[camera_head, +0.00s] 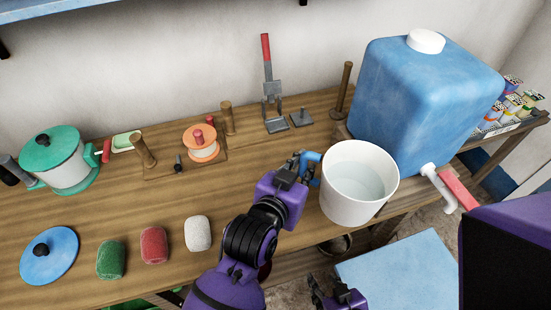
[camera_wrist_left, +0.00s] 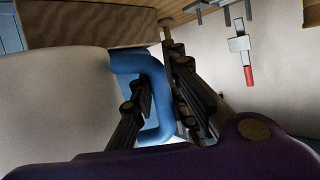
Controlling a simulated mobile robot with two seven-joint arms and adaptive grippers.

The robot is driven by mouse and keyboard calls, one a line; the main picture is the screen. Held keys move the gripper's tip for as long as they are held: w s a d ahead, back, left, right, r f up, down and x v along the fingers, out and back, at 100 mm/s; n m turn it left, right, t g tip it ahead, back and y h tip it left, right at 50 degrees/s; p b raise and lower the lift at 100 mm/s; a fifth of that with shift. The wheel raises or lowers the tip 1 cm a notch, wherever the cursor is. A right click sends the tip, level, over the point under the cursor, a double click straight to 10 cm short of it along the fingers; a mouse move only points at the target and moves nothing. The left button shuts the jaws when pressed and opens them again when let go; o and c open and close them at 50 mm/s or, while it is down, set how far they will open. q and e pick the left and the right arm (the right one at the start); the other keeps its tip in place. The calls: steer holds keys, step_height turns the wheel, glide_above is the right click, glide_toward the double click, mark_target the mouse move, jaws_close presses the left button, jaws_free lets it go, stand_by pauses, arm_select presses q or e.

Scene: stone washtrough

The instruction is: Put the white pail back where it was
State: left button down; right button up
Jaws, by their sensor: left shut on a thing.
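The white pail (camera_head: 342,197) with a blue handle (camera_head: 312,156) is at the front right edge of the bench in the head view, upright, with water in it. My left gripper (camera_head: 303,168) is shut on the blue handle. In the left wrist view the handle (camera_wrist_left: 155,85) lies between my fingers (camera_wrist_left: 160,105), and the white pail wall (camera_wrist_left: 55,100) fills the left. Whether the pail's bottom touches anything is hidden.
A blue water tank (camera_head: 420,100) with a red-handled tap (camera_head: 457,188) stands right of the pail. A red-handled toggle clamp (camera_head: 268,80), wooden pegs (camera_head: 344,88), a green-lidded pot (camera_head: 60,160) and several coloured rolls (camera_head: 153,245) are on the bench (camera_head: 250,155). The bench's middle has free room.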

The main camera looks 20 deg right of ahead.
arm_select(q)
steer(key=w+a+f, duration=0.1)
steer(key=w+f, duration=0.1)
steer(key=w, duration=0.1)
steer(key=w+a+f, duration=0.1)
steer(key=w+f, duration=0.2)
steer(key=w, duration=0.1)
steer(key=w+a+f, duration=0.2)
steer(key=w, duration=0.1)
steer(key=shift+w+f, duration=0.35)
steer(key=shift+f, duration=0.05)
steer(key=f, duration=0.3)
steer(key=shift+w+a+f+b, duration=0.15)
steer(key=shift+w+f+b, duration=0.15)
steer(key=shift+b, duration=0.1)
arm_select(e)
steer(key=shift+s+d+f, duration=0.2)
steer(key=shift+s+f, duration=0.2)
steer(key=shift+s, duration=0.2)
steer(key=shift+w, duration=0.15)
